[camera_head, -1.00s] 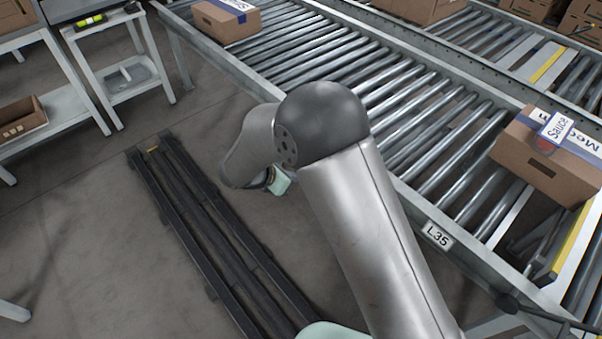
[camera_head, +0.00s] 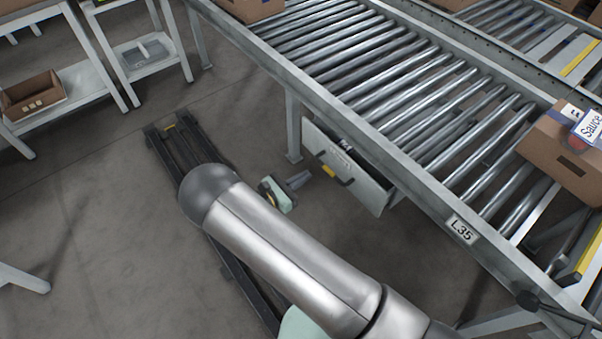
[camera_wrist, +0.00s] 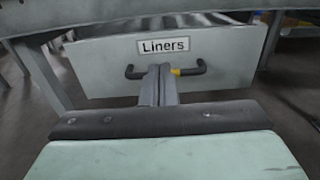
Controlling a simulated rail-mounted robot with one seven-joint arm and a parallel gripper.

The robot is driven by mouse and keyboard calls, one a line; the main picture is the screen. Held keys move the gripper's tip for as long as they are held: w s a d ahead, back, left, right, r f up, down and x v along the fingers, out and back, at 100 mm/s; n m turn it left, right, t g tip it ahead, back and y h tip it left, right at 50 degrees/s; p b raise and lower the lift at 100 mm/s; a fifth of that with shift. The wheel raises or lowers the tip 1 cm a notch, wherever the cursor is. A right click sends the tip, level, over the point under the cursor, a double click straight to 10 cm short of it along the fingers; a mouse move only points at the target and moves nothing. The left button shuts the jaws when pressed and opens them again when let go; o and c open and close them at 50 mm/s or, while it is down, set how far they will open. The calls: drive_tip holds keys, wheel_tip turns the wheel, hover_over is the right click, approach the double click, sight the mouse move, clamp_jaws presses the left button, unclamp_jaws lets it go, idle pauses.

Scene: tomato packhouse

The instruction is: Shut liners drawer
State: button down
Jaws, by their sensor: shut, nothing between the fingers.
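The liners drawer (camera_head: 362,187) hangs under the near side of the roller conveyor and stands out from beneath it, partly open. Its pale grey front carries a "Liners" label (camera_wrist: 163,46) and a black bar handle (camera_wrist: 198,70) with a yellow mark, both clear in the wrist view. My gripper (camera_head: 306,177) is shut and empty, just in front of the drawer front. In the wrist view my closed fingers (camera_wrist: 160,72) point at the middle of the handle and overlap it. The head view shows a small gap between fingertips and handle. The drawer's inside is mostly hidden.
The conveyor (camera_head: 400,70) runs above the drawer, its leg (camera_head: 293,128) just left of it. A cardboard box (camera_head: 562,160) sits on the rollers at right. White shelving (camera_head: 85,90) stands at the upper left.

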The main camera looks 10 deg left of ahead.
drive_tip(key=b, duration=0.2)
approach(339, 154)
drive_tip(key=x, duration=0.5)
drive_tip(key=shift+d, duration=0.2)
drive_tip(key=shift+b+x, duration=0.35)
drive_tip(key=shift+x, duration=0.45)
drive_tip(key=shift+r, duration=0.15)
drive_tip(key=shift+w, duration=0.1)
